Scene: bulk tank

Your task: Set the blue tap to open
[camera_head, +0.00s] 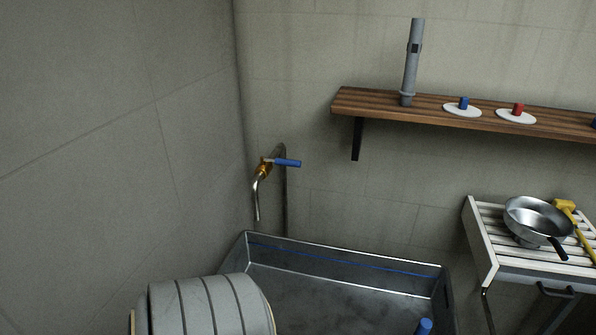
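The tap (265,170) is on the back wall near the corner, with a brass body and a metal spout curving down. Its blue lever handle (287,162) points to the right, roughly level and across the line of the spout. No water shows at the spout's end. Neither of my grippers is in view, and nothing touches the tap.
A grey metal basin (340,258) stands below the tap. A grey banded drum-like object (200,305) is at the lower left. A wooden shelf (360,101) is on the wall to the right. A slatted rack (483,225) holds a pan (535,215).

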